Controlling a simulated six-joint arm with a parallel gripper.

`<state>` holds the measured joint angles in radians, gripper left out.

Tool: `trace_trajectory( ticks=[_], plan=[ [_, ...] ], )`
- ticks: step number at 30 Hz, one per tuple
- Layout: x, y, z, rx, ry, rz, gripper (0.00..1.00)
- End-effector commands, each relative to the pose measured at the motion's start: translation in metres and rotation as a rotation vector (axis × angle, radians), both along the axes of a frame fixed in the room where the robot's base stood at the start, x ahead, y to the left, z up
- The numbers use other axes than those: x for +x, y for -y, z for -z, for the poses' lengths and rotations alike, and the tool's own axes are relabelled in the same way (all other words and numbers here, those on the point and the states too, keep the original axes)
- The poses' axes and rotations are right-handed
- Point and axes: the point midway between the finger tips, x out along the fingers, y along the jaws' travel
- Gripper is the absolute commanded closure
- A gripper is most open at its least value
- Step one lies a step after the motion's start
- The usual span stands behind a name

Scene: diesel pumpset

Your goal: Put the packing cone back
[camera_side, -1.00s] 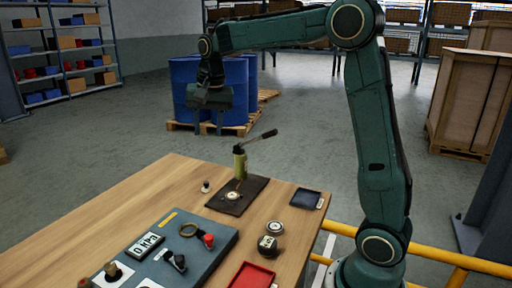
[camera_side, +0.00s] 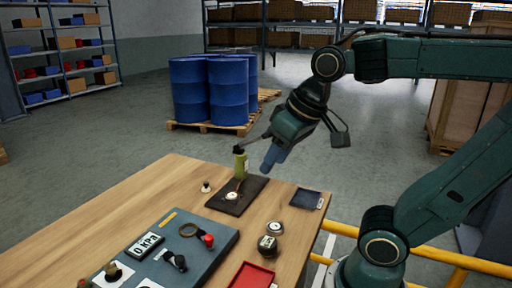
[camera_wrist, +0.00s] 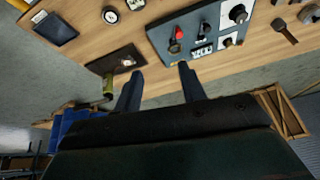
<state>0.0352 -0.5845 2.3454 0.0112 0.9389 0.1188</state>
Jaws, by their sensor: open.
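I cannot make out with certainty which part is the packing cone. A small dark-topped piece with a pale base (camera_side: 206,187) stands on the wooden table left of the dark mat (camera_side: 217,203); it is too small to identify. A green bottle-shaped hand pump (camera_side: 240,164) stands at the back of the mat, with a round white-faced part (camera_side: 232,196) in front of it. My gripper (camera_side: 306,147) is open and empty, above the table's far right edge. In the wrist view my gripper (camera_wrist: 162,73) has nothing between its fingers, which point towards the table edge.
A blue-grey panel (camera_side: 205,258) with a display, red knob and ring lies at the front. A dark tray (camera_side: 307,199), a red tray (camera_side: 252,276), a gauge (camera_side: 275,227) and a squat round part (camera_side: 268,245) sit to the right. Blue drums (camera_side: 228,90) stand behind.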

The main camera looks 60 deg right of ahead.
Motion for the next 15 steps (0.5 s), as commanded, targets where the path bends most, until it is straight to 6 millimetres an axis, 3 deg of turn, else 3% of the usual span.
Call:
trace_trajectory(
  ticks=[6, 15],
  plan=[
    [-0.033, -0.008, 0.019, -0.039, 0.039, -0.117, 0.59],
    [-0.042, -0.010, 0.026, -0.054, 0.049, -0.155, 0.59]
  ],
)
